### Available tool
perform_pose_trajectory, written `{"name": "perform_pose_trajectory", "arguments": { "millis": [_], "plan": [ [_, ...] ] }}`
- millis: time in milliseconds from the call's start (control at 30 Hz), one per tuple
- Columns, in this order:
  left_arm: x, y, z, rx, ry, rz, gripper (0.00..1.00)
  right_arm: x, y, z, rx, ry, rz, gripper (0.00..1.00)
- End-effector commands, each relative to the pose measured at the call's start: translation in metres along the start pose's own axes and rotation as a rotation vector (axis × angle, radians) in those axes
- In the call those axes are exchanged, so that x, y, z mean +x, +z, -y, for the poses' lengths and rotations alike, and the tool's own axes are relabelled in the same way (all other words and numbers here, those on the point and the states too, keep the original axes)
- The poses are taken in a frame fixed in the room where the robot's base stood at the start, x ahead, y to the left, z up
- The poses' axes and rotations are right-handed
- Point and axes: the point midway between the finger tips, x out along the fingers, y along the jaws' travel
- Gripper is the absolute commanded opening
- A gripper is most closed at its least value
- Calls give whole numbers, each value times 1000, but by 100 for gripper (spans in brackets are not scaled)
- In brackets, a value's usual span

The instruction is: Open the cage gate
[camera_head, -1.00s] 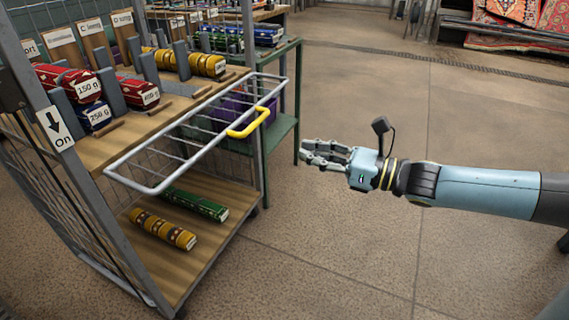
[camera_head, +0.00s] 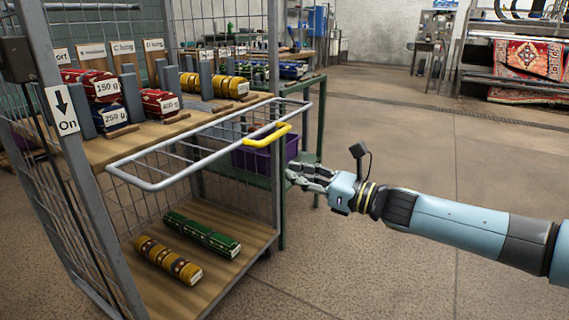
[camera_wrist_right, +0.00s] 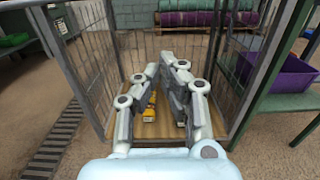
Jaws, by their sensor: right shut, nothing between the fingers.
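The cage gate (camera_head: 150,186) is a grey barred frame with a yellow handle (camera_head: 268,134). It stands out from the cage's front, folded down roughly level at about the height of the upper shelf. My right gripper (camera_head: 291,178) is just right of the gate and lower in the picture than the handle, apart from it. Its fingers are shut and empty. In the right wrist view, the gripper (camera_wrist_right: 167,72) points toward the cage's lower shelf; the gate's handle does not show there. My left gripper is not in view.
The cage's wooden upper shelf (camera_head: 140,142) holds red, blue and yellow rolls between grey dividers. Its lower shelf (camera_head: 225,270) holds a green roll (camera_head: 202,235) and a yellow roll (camera_head: 168,260). A purple bin (camera_head: 255,157) sits on a green rack behind. Floor to the right is open.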

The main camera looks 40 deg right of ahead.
Motion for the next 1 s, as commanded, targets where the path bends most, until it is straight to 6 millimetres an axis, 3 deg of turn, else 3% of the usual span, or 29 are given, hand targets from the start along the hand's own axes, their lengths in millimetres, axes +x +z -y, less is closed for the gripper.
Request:
{"name": "perform_pose_trajectory", "arguments": {
  "millis": [100, 200, 367, 867, 1000],
  "plan": [
    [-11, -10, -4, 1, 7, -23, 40, 25, -4, 0, 1, -1, 2, 0],
    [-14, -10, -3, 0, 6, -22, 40, 27, 18, 0, -4, 2, 0, 0],
    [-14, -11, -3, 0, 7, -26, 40, 31, 34, 0, -1, 2, 0, 0],
    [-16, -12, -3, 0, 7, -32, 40, 32, 41, 0, 1, 0, 0, 0],
    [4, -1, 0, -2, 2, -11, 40, 32, 52, 0, 0, -1, 3, 0]
  ]
}}
